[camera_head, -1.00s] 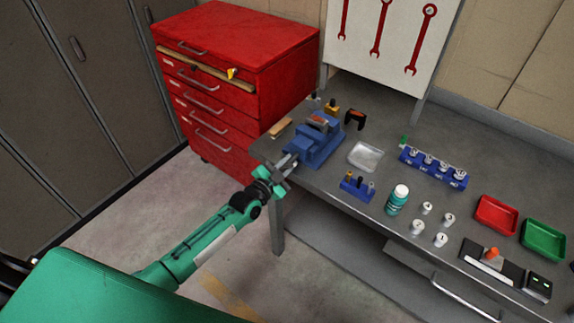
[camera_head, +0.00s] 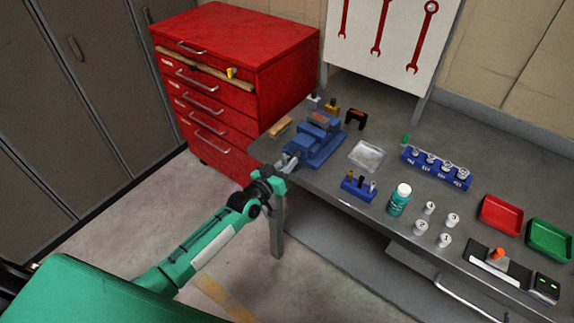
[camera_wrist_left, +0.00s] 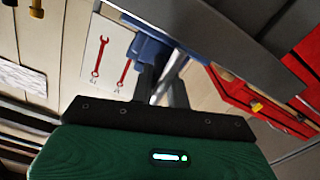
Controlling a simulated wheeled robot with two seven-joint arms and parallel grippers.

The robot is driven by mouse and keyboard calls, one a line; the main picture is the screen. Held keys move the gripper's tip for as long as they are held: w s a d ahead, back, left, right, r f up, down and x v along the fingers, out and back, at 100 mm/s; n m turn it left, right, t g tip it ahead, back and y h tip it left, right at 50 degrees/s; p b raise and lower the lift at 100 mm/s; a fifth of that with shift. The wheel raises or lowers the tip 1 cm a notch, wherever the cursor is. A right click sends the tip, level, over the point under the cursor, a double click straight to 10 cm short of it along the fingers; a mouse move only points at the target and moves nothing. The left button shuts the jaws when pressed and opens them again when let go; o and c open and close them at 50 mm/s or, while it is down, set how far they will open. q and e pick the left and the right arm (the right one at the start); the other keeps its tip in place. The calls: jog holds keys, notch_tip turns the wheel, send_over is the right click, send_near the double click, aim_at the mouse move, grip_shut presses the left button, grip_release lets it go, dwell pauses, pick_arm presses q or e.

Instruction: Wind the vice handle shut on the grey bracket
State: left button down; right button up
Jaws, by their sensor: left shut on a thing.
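The blue vice (camera_head: 318,146) stands at the left end of the grey workbench; part of it also shows in the left wrist view (camera_wrist_left: 150,49). My left gripper (camera_head: 287,161) is at the vice's near left end, shut on the vice handle. In the left wrist view the pale metal handle (camera_wrist_left: 166,82) shows between my two dark fingers. The fingers hide much of the handle in the head view. A small reddish-brown patch shows on top of the vice. I cannot make out the grey bracket clearly between the jaws. My right gripper is not in view.
A red drawer cabinet (camera_head: 235,75) stands behind and left of the bench. Floor left of the bench is clear.

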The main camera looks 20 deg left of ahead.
pick_arm(q)
jog(key=n+b, duration=0.1)
jog(key=n, duration=0.3)
jog(key=shift+n+b, duration=0.3)
jog(key=shift+n, duration=1.4)
jog(key=c, duration=1.3)
grip_release()
jog(key=shift+s, duration=0.1)
jog(key=b+v, duration=0.2)
jog(key=v, duration=1.1)
jog(key=shift+s+a, duration=0.15)
jog(key=shift+s, duration=0.15)
